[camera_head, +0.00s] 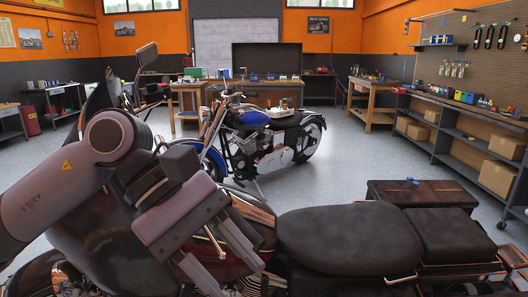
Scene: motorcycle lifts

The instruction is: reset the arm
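My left arm (60,190) comes in from the left and reaches over the dark near motorcycle. My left gripper (222,256) is in front of the motorcycle's tank and engine area, left of its black seat (345,240). The gripper and arm hide part of the motorcycle's tank and front. My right arm and gripper are not in view.
A blue motorcycle (258,136) stands behind the near one. A dark box (408,191) with a small blue item on top sits behind the rear seat. Workbenches line the back, and shelves with cardboard boxes (497,179) stand at right. Grey floor is open around the blue motorcycle.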

